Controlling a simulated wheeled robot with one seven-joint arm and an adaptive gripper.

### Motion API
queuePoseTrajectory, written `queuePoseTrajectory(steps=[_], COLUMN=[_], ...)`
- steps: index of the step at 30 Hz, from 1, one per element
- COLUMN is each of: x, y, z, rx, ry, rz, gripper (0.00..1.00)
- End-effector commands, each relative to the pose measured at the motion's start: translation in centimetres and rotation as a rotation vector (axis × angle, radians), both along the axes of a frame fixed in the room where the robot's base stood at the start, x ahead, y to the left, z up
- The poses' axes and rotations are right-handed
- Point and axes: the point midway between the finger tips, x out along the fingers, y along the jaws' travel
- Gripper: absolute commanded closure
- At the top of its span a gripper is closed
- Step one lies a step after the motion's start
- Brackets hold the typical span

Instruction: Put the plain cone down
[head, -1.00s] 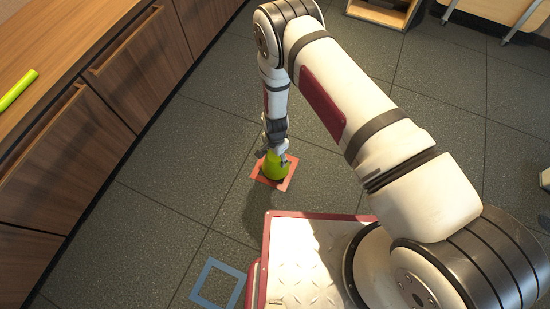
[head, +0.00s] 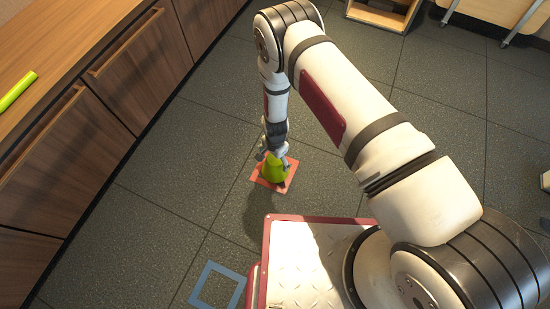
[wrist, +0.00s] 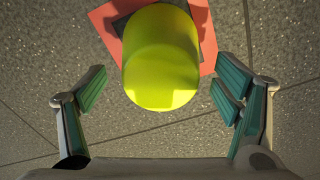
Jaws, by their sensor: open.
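The plain yellow-green cone (head: 273,171) stands on the floor within a red square marking (head: 288,184). In the wrist view the cone (wrist: 160,60) appears at the top middle, over the red marking (wrist: 103,20) and a dark patch inside it. My gripper (head: 278,159) is at the cone's upper part. In the wrist view its two fingers (wrist: 162,85) are spread wide, one on each side of the cone, with a visible gap on both sides. The cone's far side is hidden.
A blue square marking (head: 218,287) lies on the floor at the front. A wooden cabinet (head: 130,80) runs along the left, with a bright green stick (head: 17,90) on top. An open wooden box (head: 382,12) stands at the back. The tiled floor around the cone is clear.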

Motion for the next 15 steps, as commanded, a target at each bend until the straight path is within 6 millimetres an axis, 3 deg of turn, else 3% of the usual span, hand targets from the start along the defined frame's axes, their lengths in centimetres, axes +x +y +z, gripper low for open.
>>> queuePoseTrajectory(steps=[15], x=[0.1], y=[0.0], z=[9.8], rx=[0.001], ry=[-0.002], rz=[0.000], gripper=[0.17])
